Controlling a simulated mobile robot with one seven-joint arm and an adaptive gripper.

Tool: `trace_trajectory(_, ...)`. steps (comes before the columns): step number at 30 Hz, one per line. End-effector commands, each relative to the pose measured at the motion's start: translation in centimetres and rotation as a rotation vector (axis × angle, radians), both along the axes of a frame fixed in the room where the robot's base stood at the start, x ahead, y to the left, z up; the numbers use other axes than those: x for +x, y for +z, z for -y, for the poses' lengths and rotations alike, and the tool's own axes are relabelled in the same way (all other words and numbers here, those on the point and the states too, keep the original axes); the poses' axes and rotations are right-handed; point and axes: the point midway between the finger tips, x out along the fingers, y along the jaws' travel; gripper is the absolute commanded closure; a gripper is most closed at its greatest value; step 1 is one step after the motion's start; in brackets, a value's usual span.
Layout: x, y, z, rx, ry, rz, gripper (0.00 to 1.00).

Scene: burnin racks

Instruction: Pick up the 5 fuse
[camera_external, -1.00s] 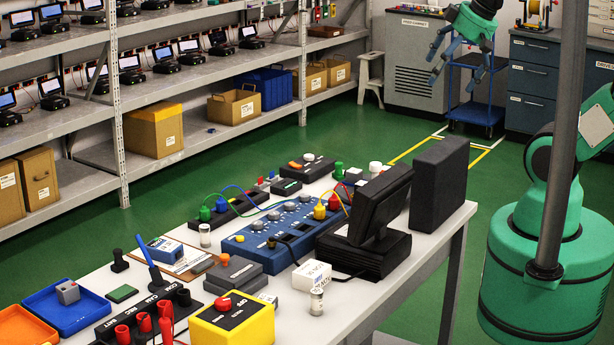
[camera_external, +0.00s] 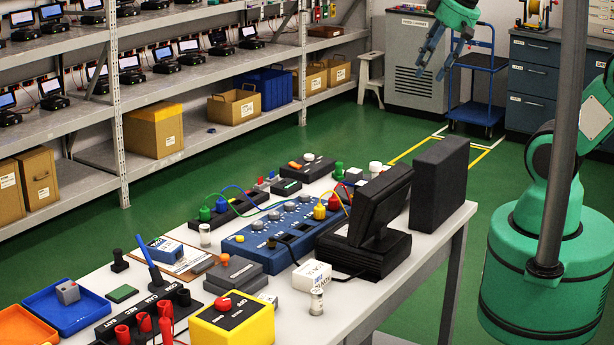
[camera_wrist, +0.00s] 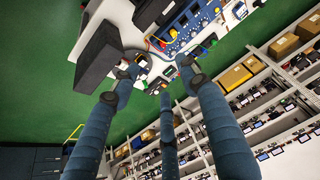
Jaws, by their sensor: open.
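Two small clear cylinders with metal ends, which look like fuses, stand upright on the workbench (camera_external: 150,285). One fuse-like cylinder (camera_external: 205,235) is left of the blue panel; the other fuse-like cylinder (camera_external: 317,300) is near the front edge, beside a white labelled box (camera_external: 312,275). Their markings are too small to read, so I cannot tell which is the 5 fuse. My gripper (camera_external: 431,73) is open and empty, high in the air beyond the far end of the bench, far from both. The wrist view shows its fingers (camera_wrist: 160,75) spread; I cannot make out a fuse there.
A black monitor (camera_external: 370,215) and a tall dark block (camera_external: 439,185) stand on the right end of the bench. A blue panel (camera_external: 272,240) with knobs and wires fills the middle. A yellow button box (camera_external: 232,325) is in front. Shelves (camera_external: 110,110) stand behind; green floor lies between.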

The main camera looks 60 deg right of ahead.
Motion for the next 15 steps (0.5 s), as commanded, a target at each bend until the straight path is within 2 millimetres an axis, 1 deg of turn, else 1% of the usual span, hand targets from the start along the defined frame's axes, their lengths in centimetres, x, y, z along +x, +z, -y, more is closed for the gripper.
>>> trace_trajectory(1, 1.1, 0.4, -0.2, 0.006, -0.006, -0.011, 0.55)
trace_trajectory(6, 4.6, 1.4, -1.1, 0.025, -0.032, -0.039, 0.55)
trace_trajectory(15, 11.0, 2.2, -2.8, 0.056, -0.081, -0.09, 0.55)
